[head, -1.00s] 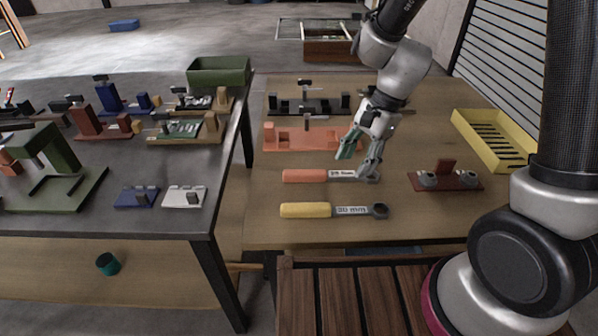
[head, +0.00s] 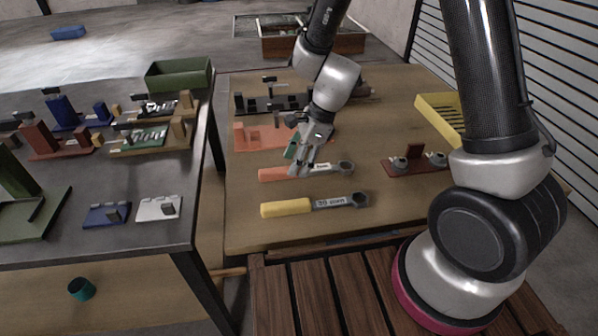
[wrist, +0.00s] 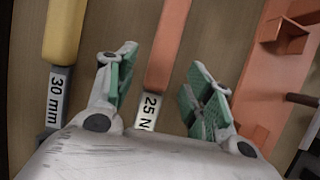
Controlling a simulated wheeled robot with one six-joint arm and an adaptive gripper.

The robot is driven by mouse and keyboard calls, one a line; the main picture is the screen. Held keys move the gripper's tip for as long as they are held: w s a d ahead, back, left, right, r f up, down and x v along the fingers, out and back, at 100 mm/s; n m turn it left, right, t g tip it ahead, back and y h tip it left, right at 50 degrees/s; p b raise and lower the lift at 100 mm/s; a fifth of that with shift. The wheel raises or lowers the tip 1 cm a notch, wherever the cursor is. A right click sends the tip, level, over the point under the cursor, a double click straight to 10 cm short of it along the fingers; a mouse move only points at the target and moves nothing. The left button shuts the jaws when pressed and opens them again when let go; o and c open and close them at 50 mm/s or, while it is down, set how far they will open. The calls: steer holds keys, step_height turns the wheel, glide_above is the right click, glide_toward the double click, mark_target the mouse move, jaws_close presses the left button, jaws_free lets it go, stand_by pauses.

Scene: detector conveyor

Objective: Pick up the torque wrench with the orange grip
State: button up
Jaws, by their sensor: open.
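The torque wrench with the orange grip (head: 274,174) lies on the wooden table, its grip to the left and its ring head (head: 346,168) to the right. In the wrist view its orange grip (wrist: 170,40) and a white "25 N" label (wrist: 148,108) show between my fingers. My gripper (head: 301,166) is open over the wrench, near where grip meets shaft. Its green-padded fingers (wrist: 161,62) stand on either side of the wrench. I cannot tell the remaining height. My gripper hides part of the shaft in the head view.
A yellow-handled 30 mm wrench (head: 286,208) lies in front, parallel to it. An orange fixture (head: 250,137) stands just behind. A dark red fixture (head: 415,165) and a yellow tray (head: 437,113) are to the right. Bare table lies between wrench and red fixture.

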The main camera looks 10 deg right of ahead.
steer(key=shift+x, duration=0.9)
jaws_close()
steer(key=shift+r, duration=0.2)
